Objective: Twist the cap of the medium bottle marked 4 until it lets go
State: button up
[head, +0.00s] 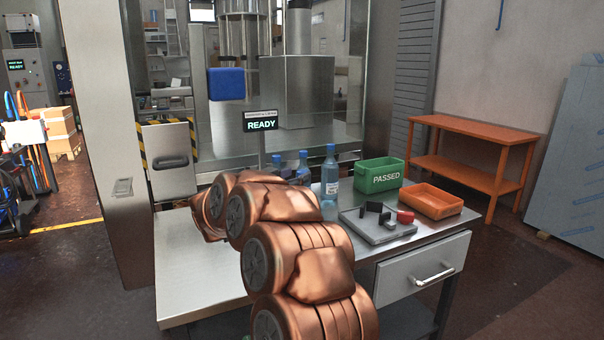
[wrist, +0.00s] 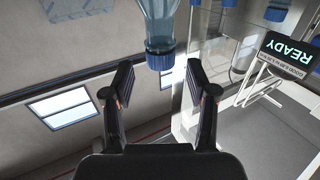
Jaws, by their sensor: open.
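In the wrist view a clear bottle (wrist: 161,16) with a ribbed blue cap (wrist: 160,58) hangs cap-down in the picture. The cap is in front of my gripper (wrist: 158,83), roughly centred between the spread fingertips, and neither finger visibly touches it. My gripper is open and empty. No number shows on this bottle. In the head view a tall blue-capped bottle (head: 330,178) with a label stands on the bench, and a shorter one (head: 303,168) stands to its left. I cannot read a 4 on either. My arm hides my gripper there and part of the bottles.
The metal bench (head: 190,290) also holds a green PASSED bin (head: 379,179), an orange tray (head: 432,202) and a grey tray (head: 372,232) with small black and red parts. A READY sign (head: 261,122) stands behind. More blue caps (wrist: 275,13) show at the wrist view's upper right.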

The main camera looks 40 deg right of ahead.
aim_at(299, 174)
jog(key=shift+w+d, duration=0.15)
jog(key=shift+d, duration=0.75)
jog(key=shift+w+d, duration=0.15)
jog(key=shift+d, duration=0.7)
jog(key=shift+c, duration=0.3)
grip_shut()
